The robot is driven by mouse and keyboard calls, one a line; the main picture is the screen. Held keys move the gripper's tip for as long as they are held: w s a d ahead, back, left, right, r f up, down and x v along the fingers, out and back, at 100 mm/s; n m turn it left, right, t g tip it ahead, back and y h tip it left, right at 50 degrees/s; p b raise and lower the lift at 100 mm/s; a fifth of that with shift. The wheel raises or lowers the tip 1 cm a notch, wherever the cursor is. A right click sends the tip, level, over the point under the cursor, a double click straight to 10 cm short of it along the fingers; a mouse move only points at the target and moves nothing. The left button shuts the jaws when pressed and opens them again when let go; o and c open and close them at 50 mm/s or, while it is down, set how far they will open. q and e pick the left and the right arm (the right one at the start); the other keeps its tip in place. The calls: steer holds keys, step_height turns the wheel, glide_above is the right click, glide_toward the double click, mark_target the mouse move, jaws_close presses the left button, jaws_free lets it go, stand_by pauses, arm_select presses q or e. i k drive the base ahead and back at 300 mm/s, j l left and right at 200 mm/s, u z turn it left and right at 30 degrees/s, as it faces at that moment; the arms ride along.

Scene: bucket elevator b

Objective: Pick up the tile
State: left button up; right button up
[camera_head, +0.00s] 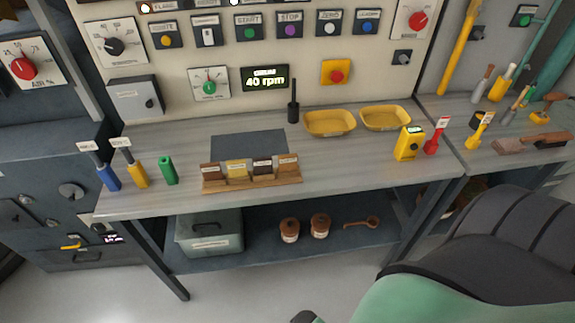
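A wooden rack (252,186) stands on the grey workbench near its front edge. Several small tiles stand upright in it side by side: a dark brown tile (211,171) at the left, a yellow tile (237,169), a darker tile (262,166) and an orange-brown tile (288,162) at the right. Each has a pale label along its top, too small to read. Neither of my grippers is in view.
A dark mat (248,144) lies behind the rack. Green, yellow and blue tools stand to its left. Two yellow trays (330,123) and a yellow meter (409,144) sit to the right.

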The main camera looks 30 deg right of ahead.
mark_target(261, 167)
steer(key=k+l+z, duration=0.25)
steer(key=z, duration=0.15)
steer(key=k+l+z, duration=0.8)
steer(key=i, duration=0.05)
